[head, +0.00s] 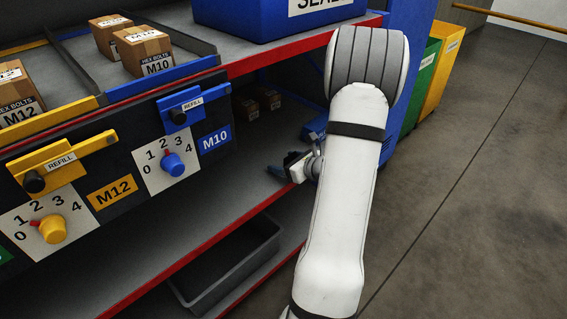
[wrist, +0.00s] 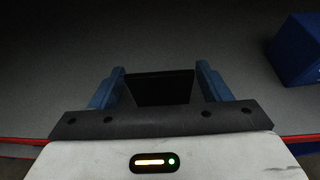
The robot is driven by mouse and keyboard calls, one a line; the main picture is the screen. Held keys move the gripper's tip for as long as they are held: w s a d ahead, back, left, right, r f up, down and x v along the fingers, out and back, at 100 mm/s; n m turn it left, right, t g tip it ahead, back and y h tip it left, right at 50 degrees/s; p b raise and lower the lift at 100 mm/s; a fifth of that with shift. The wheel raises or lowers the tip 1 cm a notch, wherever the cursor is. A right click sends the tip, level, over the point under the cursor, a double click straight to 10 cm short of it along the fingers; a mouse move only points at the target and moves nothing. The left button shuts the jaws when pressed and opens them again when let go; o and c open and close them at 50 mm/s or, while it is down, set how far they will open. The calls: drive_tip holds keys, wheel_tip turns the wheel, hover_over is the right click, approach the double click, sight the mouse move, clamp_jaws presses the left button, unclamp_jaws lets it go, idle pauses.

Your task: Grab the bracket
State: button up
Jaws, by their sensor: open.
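My gripper (head: 280,172) reaches into the lower shelf space of the rack, partly hidden behind my white arm in the head view. In the wrist view its two blue fingers (wrist: 160,70) stand apart, so it is open. A dark, flat-topped shape (wrist: 160,89) shows between the fingers. It is too dark to tell whether this is the bracket or whether the fingers touch it. I make out no bracket for certain in the head view.
A blue box (wrist: 301,50) stands to the right of the fingers. A red-edged upper shelf (head: 250,60) with a blue bin (head: 235,22) lies above. A grey tray (head: 222,270) sits below. Green (head: 423,75) and yellow (head: 445,62) bins stand behind.

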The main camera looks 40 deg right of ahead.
drive_tip(key=p+v, duration=0.2)
drive_tip(key=v, duration=0.5)
drive_tip(key=shift+w+d+r, duration=0.1)
drive_tip(key=shift+s+r, duration=0.1)
drive_tip(key=shift+s, duration=0.35)
